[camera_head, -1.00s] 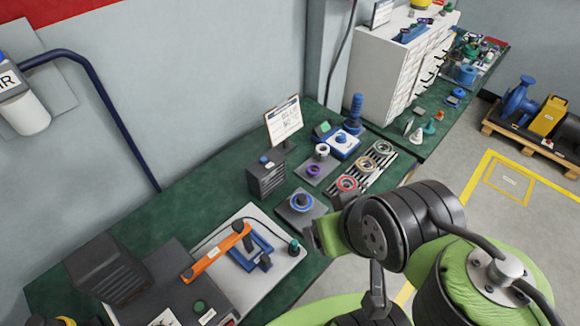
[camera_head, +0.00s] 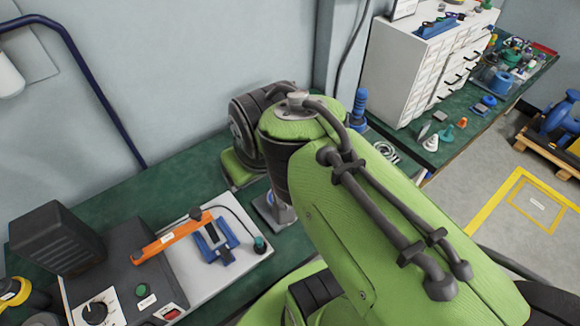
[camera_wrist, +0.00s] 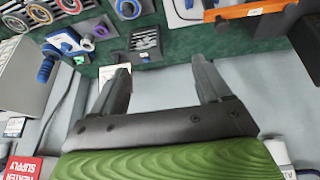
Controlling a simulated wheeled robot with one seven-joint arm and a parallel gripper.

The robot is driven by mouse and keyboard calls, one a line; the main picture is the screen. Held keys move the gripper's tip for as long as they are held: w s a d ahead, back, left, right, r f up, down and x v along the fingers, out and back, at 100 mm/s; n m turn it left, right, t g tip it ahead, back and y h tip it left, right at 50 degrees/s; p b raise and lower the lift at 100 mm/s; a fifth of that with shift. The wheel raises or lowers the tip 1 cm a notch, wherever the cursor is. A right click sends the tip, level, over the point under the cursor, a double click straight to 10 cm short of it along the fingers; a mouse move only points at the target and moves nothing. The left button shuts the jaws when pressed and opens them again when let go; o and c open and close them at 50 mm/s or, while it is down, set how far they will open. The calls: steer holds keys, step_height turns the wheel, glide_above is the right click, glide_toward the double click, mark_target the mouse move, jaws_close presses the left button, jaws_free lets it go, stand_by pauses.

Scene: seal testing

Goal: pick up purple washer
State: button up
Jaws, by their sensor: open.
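In the wrist view the purple washer (camera_wrist: 101,30) is a small ring on a dark plate, at the upper left beyond my left finger. In the head view my own arm hides it. My gripper (camera_wrist: 160,66) is open and empty, its two fingers apart, pointing at the wall and the back of the bench. The washer is outside the space between the fingers, and nothing touches it.
The bench (camera_head: 150,185) has bare green areas.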

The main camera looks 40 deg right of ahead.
steer(key=w+d+f+m+g+b, duration=0.1)
steer(key=w+d+f+m+b, duration=0.2)
steer(key=d+f, duration=0.65)
steer(key=w+d+f+m+b, duration=0.1)
steer(key=w+d+f+b, duration=0.4)
steer(key=d, duration=0.8)
steer(key=shift+h, duration=0.3)
steer(key=b+x, duration=0.2)
steer(key=x, duration=0.3)
steer(key=b+x, duration=0.2)
steer(key=x, duration=0.3)
steer(key=s+b+x, duration=0.1)
steer(key=x, duration=0.4)
steer(key=shift+f+b, duration=0.4)
steer(key=shift+s+r, duration=0.1)
steer(key=shift+a, duration=0.1)
steer(key=shift+c, duration=0.2)
steer(key=c, duration=1.1)
